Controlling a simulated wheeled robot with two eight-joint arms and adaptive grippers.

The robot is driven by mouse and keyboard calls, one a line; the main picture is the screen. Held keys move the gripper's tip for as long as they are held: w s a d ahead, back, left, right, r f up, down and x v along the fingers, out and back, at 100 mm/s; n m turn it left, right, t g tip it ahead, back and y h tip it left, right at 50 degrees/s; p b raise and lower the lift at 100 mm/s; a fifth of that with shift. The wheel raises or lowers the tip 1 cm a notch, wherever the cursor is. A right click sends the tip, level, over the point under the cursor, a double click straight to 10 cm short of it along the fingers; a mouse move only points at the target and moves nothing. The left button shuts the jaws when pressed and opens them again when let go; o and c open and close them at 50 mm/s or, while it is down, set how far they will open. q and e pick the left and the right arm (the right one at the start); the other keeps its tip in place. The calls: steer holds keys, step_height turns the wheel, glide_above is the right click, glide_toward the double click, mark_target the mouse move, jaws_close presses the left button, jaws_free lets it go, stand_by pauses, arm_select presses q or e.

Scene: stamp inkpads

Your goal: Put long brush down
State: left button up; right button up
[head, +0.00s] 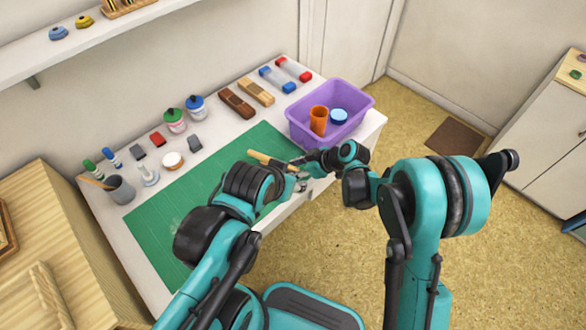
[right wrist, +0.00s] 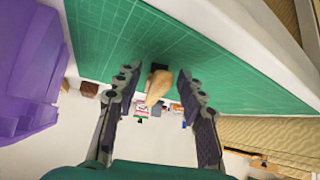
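The long brush shows as a pale wooden handle (head: 264,159) over the right part of the green cutting mat (head: 165,220). Its other end is hidden by my grippers. In the right wrist view a wooden end of it (right wrist: 157,86) lies between the fingers of my right gripper (right wrist: 158,92), with a gap on both sides. The right gripper is open; in the head view it is at the mat's right edge (head: 306,161). My left gripper (head: 292,183) is close by, just below the right one. Its fingers are too small and covered to read.
A purple bin (head: 360,100) holding an orange cup (head: 318,120) and a blue-lidded jar (head: 338,116) stands right behind my right gripper. Ink bottles, stamps and a grey cup (head: 120,190) line the mat's back and left. The mat's middle is clear.

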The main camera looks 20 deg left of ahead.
steer(key=shift+r, duration=0.15)
steer(key=p+v, duration=0.4)
steer(key=v, duration=0.8)
steer(key=shift+d, duration=0.1)
steer(key=s+d+r+m+t+h, duration=0.2)
steer(key=d+r+m, duration=0.25)
steer(key=d, duration=0.35)
steer(key=s+d+r+m+t+h, duration=0.2)
steer(key=d+r+m, duration=0.2)
steer(key=d+r, duration=0.3)
steer(key=s+d+m+t+h, duration=0.1)
steer(key=s+d+m, duration=0.3)
steer(key=d, duration=0.4)
steer(key=s+d+m+t+h, duration=0.1)
steer(key=s+d+m+h, duration=0.3)
steer(key=d, duration=0.4)
steer(key=shift+s+d+r+m+t, duration=0.4)
steer(key=shift+s+m, duration=0.15)
steer(key=shift+s, duration=0.45)
